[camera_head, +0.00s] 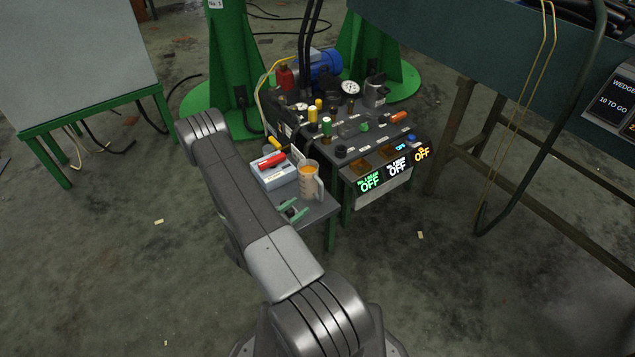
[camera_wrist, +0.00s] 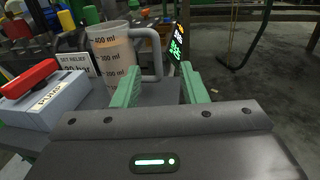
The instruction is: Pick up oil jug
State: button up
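The oil jug (camera_head: 308,183) is a clear measuring jug with amber contents, upright on the small grey side table. In the wrist view the jug (camera_wrist: 112,58) shows millilitre marks, and its handle is on the right. My gripper (camera_head: 293,212) has green fingers and is just on the near side of the jug. In the wrist view my gripper (camera_wrist: 160,70) is open, with nothing held. The jug's handle appears in the gap between the fingers, beyond the tips. The left finger overlaps the lower part of the jug in this view.
A pale blue box with a red lever, marked PUMP (camera_wrist: 45,102), stands left of the jug. A bench of valves and gauges (camera_head: 345,125) is behind, with lit OFF displays (camera_head: 397,168). The side table (camera_head: 320,209) has a bare strip in front. A green post (camera_head: 232,60) rises behind.

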aim_at(313, 184)
jog(key=shift+w+f, duration=0.1)
jog(key=shift+f, duration=0.35)
jog(key=shift+w+d, duration=0.1)
jog(key=shift+w, duration=0.1)
jog(key=b+x, duration=0.1)
jog(key=x, duration=0.6)
jog(key=shift+f, duration=0.1)
jog(key=shift+b+x, duration=1.05)
jog(key=shift+x, duration=2)
jog(key=shift+w, duration=0.15)
grip_shut()
